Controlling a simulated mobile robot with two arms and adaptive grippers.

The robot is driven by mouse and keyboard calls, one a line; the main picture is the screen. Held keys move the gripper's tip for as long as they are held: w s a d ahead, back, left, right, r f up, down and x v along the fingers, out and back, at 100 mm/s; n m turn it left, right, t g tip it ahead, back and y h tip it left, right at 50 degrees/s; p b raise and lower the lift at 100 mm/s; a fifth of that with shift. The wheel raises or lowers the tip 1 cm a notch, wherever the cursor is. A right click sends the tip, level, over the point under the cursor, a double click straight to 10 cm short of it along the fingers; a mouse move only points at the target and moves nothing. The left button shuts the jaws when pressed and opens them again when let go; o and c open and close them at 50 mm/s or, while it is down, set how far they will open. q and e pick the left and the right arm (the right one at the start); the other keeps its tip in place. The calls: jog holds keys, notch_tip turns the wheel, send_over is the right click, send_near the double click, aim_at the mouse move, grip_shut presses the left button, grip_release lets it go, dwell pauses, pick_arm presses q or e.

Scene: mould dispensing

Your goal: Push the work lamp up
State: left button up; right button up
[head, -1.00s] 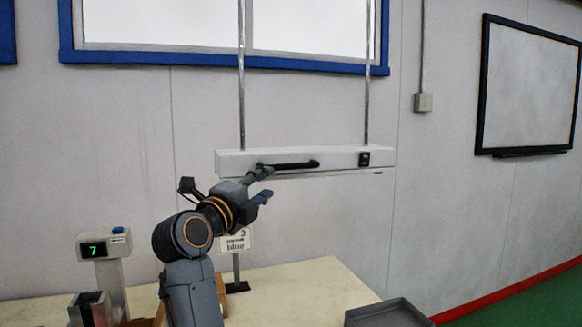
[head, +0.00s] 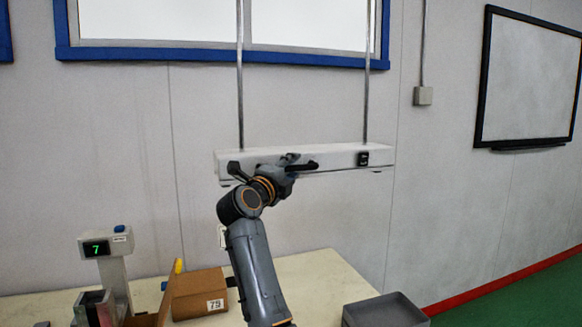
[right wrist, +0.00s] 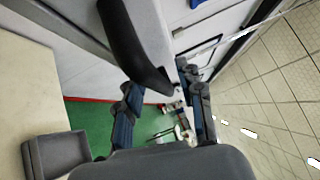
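The work lamp (head: 335,157) is a long white bar hanging level from two metal rods in front of the wall. It has a dark handle (head: 308,165) on its front and a black switch (head: 363,158) at its right. My right gripper (head: 290,163) is at the lamp's front, by the handle, and covers part of it. In the right wrist view its two fingers (right wrist: 160,82) stand apart, with the dark handle (right wrist: 128,45) reaching between them from above. I cannot tell whether the fingers touch it. My left gripper is not in view.
On the cream table (head: 320,275) below are a cardboard box (head: 198,293), a scale-like device with a green "7" display (head: 97,248) and a grey tray (head: 384,313). A blue-framed window (head: 310,56) is behind the rods. A whiteboard (head: 530,80) hangs at right.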

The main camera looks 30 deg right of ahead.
grip_shut()
notch_tip(320, 180, up, 18)
jog(key=p, duration=1.3)
jog(key=shift+r, duration=0.25)
jog(key=shift+s, duration=0.1)
grip_release()
jog(key=shift+f, duration=0.1)
